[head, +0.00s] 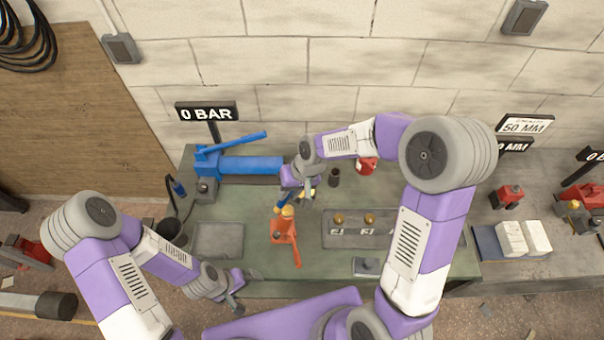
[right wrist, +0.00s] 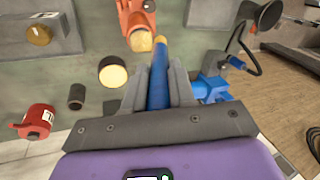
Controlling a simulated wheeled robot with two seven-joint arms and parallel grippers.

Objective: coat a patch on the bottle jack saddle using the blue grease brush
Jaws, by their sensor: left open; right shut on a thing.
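The orange bottle jack (head: 283,232) stands on the green bench top, with its pale brass saddle (head: 287,212) on top. The saddle also shows in the right wrist view (right wrist: 141,41). My right gripper (head: 303,192) is shut on the blue grease brush (right wrist: 157,85), just behind the jack. The brush's tan tip lies right beside the saddle; I cannot tell whether they touch. Any grease on the saddle is too small to tell. My left gripper (head: 236,302) is open and empty, low at the bench's front edge.
A round cream-topped pot (right wrist: 113,73), a dark cylinder (head: 335,177) and a red can (head: 366,166) stand near my right gripper. A blue pump (head: 250,165) lies behind. A grey tray with brass pieces (head: 350,241) is right of the jack; a bare grey plate (head: 218,240) is left.

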